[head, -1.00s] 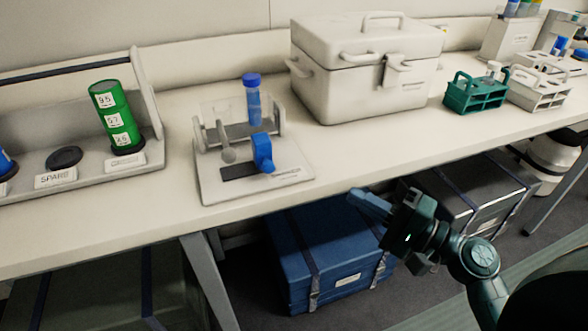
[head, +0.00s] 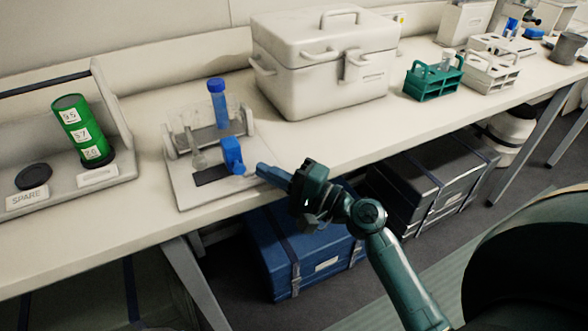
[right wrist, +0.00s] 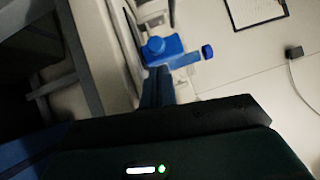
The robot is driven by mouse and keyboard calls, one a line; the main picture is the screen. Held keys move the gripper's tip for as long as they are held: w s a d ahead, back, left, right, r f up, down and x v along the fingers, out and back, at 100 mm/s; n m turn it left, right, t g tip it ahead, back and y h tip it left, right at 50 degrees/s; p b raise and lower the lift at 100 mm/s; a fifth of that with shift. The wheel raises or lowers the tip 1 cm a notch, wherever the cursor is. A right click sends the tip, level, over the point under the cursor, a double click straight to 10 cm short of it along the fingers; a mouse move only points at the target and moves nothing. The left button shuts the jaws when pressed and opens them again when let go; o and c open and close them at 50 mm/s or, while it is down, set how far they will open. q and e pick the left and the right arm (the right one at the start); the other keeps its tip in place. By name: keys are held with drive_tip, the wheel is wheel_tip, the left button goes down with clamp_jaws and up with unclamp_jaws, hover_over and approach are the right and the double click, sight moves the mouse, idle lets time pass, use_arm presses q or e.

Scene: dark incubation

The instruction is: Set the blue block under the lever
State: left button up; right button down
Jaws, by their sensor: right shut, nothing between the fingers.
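The blue block (head: 232,155) stands on the right part of a pale stand's base plate (head: 195,198), by the bench's front edge. It has a rounded top and also shows in the right wrist view (right wrist: 157,47). A grey lever with a rounded knob (head: 198,160) is left of the block, beside a dark patch on the plate. My right gripper (head: 260,170) is shut and empty, its blue fingers just right of the block. In the right wrist view the fingers (right wrist: 158,84) point at the block; I cannot tell whether they touch it. My left gripper is out of view.
A blue-capped tube (head: 217,100) stands upright in the stand. A green cylinder (head: 82,130) is in a grey rack at left. A large pale case (head: 325,80) stands behind right, with a green tube rack (head: 433,82) farther right. Bench between stand and case is clear.

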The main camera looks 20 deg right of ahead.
sight(230, 199)
drive_tip(key=shift+a+r, duration=0.15)
drive_tip(key=shift+a, duration=0.3)
drive_tip(key=shift+w+a, duration=0.1)
drive_tip(key=shift+a, duration=0.15)
drive_tip(key=a+p, duration=0.1)
drive_tip(key=a, duration=0.6)
